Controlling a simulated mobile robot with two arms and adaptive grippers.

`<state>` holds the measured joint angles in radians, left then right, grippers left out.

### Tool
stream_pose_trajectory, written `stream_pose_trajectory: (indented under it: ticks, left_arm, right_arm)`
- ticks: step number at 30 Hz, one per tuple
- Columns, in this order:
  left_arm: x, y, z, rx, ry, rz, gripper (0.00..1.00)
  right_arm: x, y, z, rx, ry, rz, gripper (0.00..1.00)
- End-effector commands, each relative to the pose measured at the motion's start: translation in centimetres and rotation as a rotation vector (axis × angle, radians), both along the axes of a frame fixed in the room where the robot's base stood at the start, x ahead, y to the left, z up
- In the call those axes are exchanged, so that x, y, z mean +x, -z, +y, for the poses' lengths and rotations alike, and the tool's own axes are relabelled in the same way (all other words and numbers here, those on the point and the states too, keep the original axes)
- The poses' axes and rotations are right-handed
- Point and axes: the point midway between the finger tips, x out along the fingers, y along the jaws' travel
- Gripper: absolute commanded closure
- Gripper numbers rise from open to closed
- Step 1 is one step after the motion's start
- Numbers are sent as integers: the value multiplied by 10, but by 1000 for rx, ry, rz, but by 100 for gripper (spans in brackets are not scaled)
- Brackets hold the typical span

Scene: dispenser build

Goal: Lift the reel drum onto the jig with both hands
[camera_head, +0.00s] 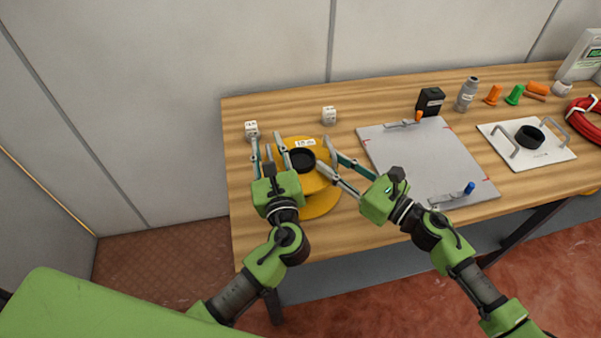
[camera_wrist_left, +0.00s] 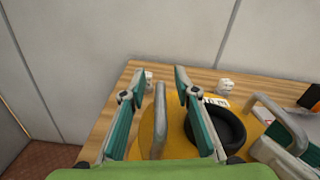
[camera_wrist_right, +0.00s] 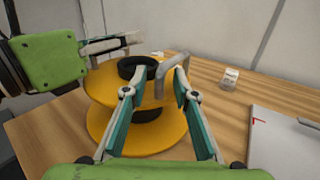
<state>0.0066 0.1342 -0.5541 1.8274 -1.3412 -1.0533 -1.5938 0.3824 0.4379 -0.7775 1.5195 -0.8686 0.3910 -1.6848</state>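The yellow reel drum (camera_head: 319,205) stands on the left part of the table, with two flanges, a black hub and a white label on top. It has a grey handle on each side. My left gripper (camera_head: 268,143) is open over its left side, and the left wrist view shows the left handle (camera_wrist_left: 160,118) between the spread fingers. My right gripper (camera_head: 325,154) is open at its right side. In the right wrist view the right handle (camera_wrist_right: 172,66) lies between or just beyond the fingertips. The jig, a grey board (camera_head: 425,165) with clamps and red corner marks, lies to the right.
Two small white label blocks (camera_head: 251,129) (camera_head: 329,115) stand behind the drum. A black box (camera_head: 430,102) and grey bottle (camera_head: 467,94) stand behind the jig. A white plate (camera_head: 545,152) with handles and a black ring, and a red coil (camera_head: 585,118), are further right.

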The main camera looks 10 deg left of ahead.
Motion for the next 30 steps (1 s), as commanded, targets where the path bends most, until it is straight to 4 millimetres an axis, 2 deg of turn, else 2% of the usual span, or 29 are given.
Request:
stream_pose_trajectory:
  ticks: [4, 5, 7, 8, 23, 30]
  left_arm:
    - [0, 0, 0, 0, 0, 0, 72]
    - [0, 0, 0, 0, 0, 0, 77]
    - [0, 0, 0, 0, 0, 0, 95]
    - [0, 0, 0, 0, 0, 0, 100]
    - [0, -4, 0, -1, 0, -5, 100]
    - [0, -16, 0, -2, 0, -5, 100]
  right_arm:
    - [0, 0, 0, 0, 0, 0, 73]
    - [0, 0, 0, 0, 0, 0, 79]
    - [0, 0, 0, 0, 0, 0, 97]
    - [0, 0, 0, 0, 0, 0, 100]
    - [0, -4, 0, 3, 0, -2, 100]
    - [1, -16, 0, 3, 1, -2, 100]
